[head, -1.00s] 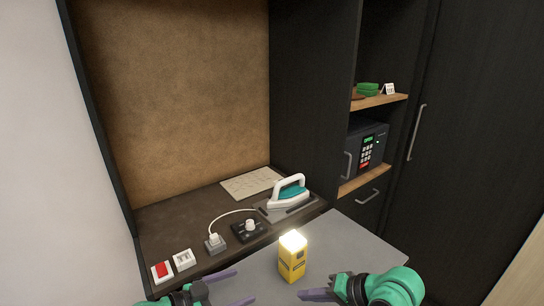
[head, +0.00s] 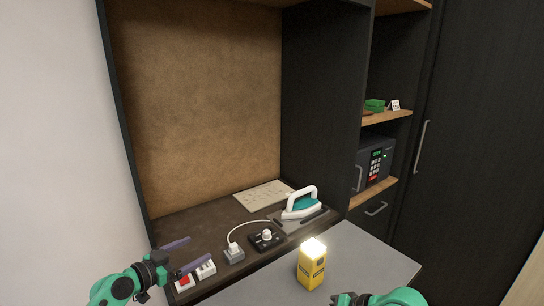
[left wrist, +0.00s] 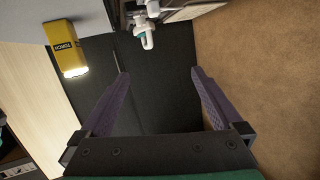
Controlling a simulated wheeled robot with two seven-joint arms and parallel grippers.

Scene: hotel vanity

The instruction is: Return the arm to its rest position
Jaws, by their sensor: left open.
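My left gripper (head: 199,250) is open and empty, in the air at the left front of the vanity in the head view. Its two purple fingers are spread wide. They also show in the left wrist view (left wrist: 160,73) with nothing between them. My right arm (head: 385,298) shows only at the bottom edge of the head view. Its fingers are cut off there, so their opening is hidden.
A lit yellow torch (head: 311,268) stands upright on the grey surface (head: 365,255). An iron (head: 300,203), a dark box with a knob (head: 266,239), a plug (head: 234,252) and switches (head: 206,268) are on the dark counter. A safe (head: 374,162) is at the right.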

